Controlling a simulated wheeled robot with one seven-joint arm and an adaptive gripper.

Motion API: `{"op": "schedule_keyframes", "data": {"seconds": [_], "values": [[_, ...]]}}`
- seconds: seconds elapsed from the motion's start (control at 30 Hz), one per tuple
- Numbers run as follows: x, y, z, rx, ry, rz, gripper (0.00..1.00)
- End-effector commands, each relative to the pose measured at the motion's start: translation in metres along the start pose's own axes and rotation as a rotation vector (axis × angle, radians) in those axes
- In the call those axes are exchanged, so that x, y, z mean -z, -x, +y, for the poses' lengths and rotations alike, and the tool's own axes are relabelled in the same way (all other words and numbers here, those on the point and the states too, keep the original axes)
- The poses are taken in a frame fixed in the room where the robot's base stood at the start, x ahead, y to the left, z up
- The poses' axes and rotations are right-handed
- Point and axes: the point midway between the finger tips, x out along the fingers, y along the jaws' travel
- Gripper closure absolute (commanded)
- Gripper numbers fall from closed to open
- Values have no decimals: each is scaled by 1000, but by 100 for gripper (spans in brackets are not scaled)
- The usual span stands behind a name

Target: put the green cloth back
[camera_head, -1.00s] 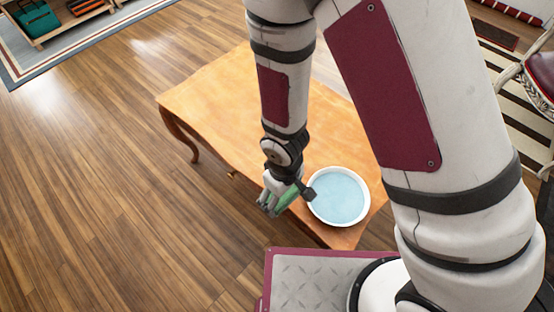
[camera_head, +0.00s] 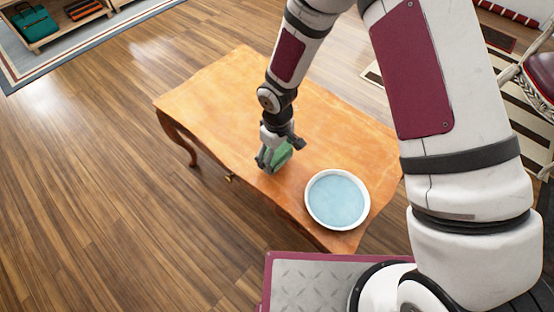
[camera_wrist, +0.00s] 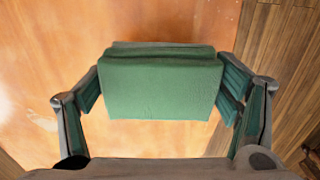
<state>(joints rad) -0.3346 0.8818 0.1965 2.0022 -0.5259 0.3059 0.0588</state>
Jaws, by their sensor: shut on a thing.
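The green cloth (camera_head: 281,155) is a folded, block-like bundle. My gripper (camera_head: 272,160) is shut on it, above the front part of the wooden table, left of the white basin. In the wrist view the green cloth (camera_wrist: 160,85) sits between the two fingers of my gripper (camera_wrist: 162,88), with the orange-brown table top behind it. I cannot tell how high the cloth is above the table.
The wooden table (camera_head: 228,95) is clear behind and left of my gripper. A round white basin (camera_head: 311,205) with pale blue liquid stands near its front right corner. A low shelf (camera_head: 68,27) with a teal bag is far left.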

Motion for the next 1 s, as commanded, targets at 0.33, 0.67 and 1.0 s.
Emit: {"op": "schedule_keyframes", "data": {"seconds": [0.33, 0.67, 1.0], "values": [[1, -35, 0, 0, 2, -1, 53], [1, -37, 0, 0, 1, 0, 53], [1, -37, 0, 0, 0, 0, 0]]}}
